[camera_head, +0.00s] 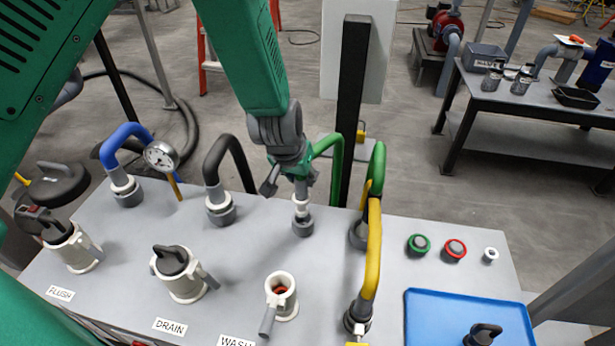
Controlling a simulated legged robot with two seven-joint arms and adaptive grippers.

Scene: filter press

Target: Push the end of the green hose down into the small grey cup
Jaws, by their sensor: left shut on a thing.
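The green hose (337,160) arches up behind the panel and over to my left gripper (301,186). My left gripper is shut on the hose near its end and points down. Below the fingers, a pale end piece (301,206) stands upright over the small grey cup (303,226) on the panel. The end piece meets the cup's mouth; how deep it sits I cannot tell. The gripper hides most of the hose end. My right gripper is not in view.
On the grey panel (240,265) stand a blue hose (112,150) with a gauge (161,156), a black hose (212,165) and a yellow hose (372,255). A black post (353,110) rises behind. White fittings (183,275) line the front. A blue tray (435,318) lies front right.

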